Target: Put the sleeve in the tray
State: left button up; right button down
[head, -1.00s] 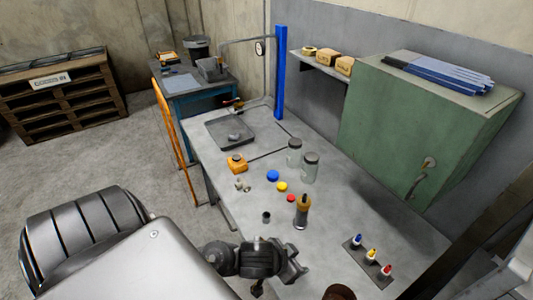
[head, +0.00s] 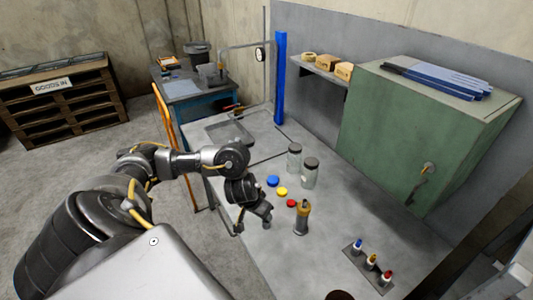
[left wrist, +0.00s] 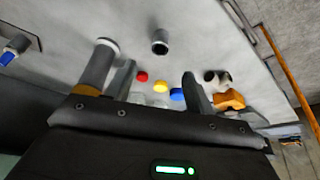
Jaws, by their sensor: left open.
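The sleeve, a small dark grey hollow cylinder (left wrist: 160,42), stands upright on the bench in the left wrist view. In the head view it is hard to tell apart from my gripper's fingertip. My left gripper (head: 254,225) is open and empty, pointing down over the bench; in the left wrist view (left wrist: 158,85) the sleeve lies beyond the fingertips, between the lines of the two fingers, apart from both. The grey tray (head: 215,128) lies flat at the far end of the bench, partly hidden by my left arm. My right gripper is out of view.
A tool with an orange top (head: 302,217) stands right of my gripper. Red (head: 291,203), yellow (head: 282,192) and blue caps (head: 273,181) and two glass jars (head: 310,173) stand behind. An orange block (left wrist: 229,99) is near the right finger. Bottles stand in a rack (head: 366,263).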

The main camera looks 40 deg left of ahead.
pick_arm(q)
jog(key=b, duration=0.2)
send_over(266, 223)
jog(key=s, duration=0.1)
jog(key=f, duration=0.4)
jog(key=shift+s+a+f, duration=0.1)
jog(key=shift+a, duration=0.25)
jog(key=shift+w+f, duration=0.2)
jog(key=shift+f, duration=0.1)
jog(key=b+x, duration=0.1)
jog(key=x, duration=0.3)
jog(key=shift+s+d+f, duration=0.1)
jog(key=shift+s+f, duration=0.05)
jog(key=shift+f, duration=0.1)
jog(key=shift+w+f+b, duration=0.25)
jog(key=shift+f+b, duration=0.1)
jog(key=shift+c, duration=0.8)
grip_shut()
